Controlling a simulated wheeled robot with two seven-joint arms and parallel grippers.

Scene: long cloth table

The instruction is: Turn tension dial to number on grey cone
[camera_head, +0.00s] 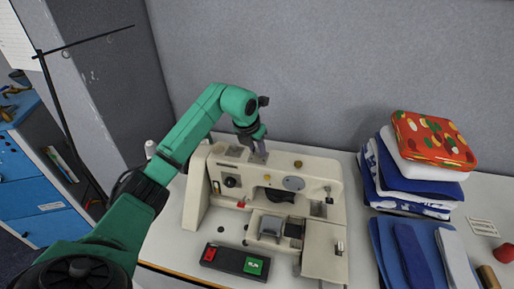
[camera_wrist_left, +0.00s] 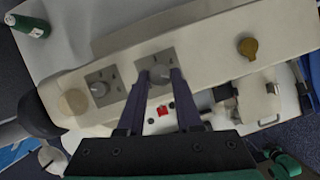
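A cream sewing machine (camera_head: 318,170) stands on the table. In the left wrist view two grey dials on square plates sit on its top: one (camera_wrist_left: 99,89) to the left, and one (camera_wrist_left: 160,74) between my fingertips. My left gripper (camera_head: 259,154) points down at the machine's top. In the left wrist view its fingers (camera_wrist_left: 159,80) are apart, one on each side of the right dial, with a gap that seems to show; contact cannot be made out. A pale spool or cone (camera_head: 150,148) stands behind the machine's left end; no number is readable. My right gripper is not in view.
A black pedal box (camera_head: 236,262) with red and green buttons lies before the machine. Folded cloths (camera_head: 418,185) with a red patterned cushion (camera_head: 432,140) stack at right. A green spool (camera_wrist_left: 29,26) shows at the left wrist view's upper left. A grey partition stands behind.

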